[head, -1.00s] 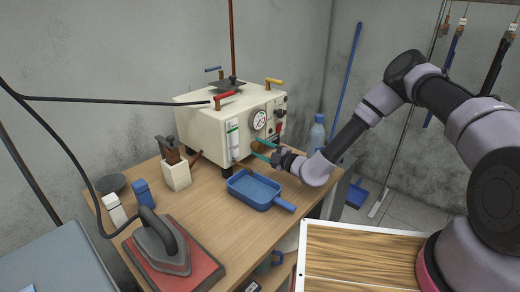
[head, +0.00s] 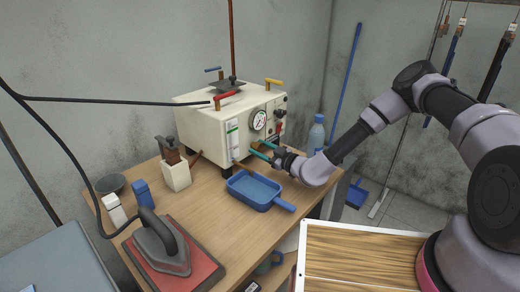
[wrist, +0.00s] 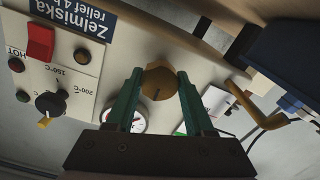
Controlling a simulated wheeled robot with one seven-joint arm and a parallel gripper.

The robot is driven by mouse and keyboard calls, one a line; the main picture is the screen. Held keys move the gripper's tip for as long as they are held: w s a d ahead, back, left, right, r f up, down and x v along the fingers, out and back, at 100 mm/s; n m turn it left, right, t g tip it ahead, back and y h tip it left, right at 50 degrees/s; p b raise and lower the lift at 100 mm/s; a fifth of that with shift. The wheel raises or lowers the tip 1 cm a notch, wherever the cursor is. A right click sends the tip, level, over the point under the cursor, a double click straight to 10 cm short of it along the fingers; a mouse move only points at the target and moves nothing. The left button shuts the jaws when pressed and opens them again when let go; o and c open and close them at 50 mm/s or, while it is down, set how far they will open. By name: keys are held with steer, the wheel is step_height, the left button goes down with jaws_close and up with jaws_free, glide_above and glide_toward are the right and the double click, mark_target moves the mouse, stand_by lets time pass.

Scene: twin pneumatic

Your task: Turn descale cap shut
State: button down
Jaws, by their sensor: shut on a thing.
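The brass-coloured descale cap (wrist: 158,83) sits on the cream front panel of the boiler (head: 204,129). My gripper (head: 257,148) is at the lower front of the boiler. In the wrist view its two green fingers (wrist: 159,78) reach up to either side of the cap and are shut on it. A dark line shows on the cap's face. The fingers hide part of the cap's sides. How tightly the cap is seated cannot be told.
A pressure gauge (head: 258,120) and a dark knob (wrist: 48,103) are on the same panel. A bent brass spout (wrist: 252,107) is near the fingers. A blue tray (head: 239,191) stands below on the wooden table. An iron (head: 163,244) rests on a red pad at the front left.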

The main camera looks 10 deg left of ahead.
steer(key=shift+f+m, duration=0.1)
steer(key=shift+m, duration=0.4)
steer(key=shift+c, duration=1.4)
jaws_free()
steer(key=v, duration=1.1)
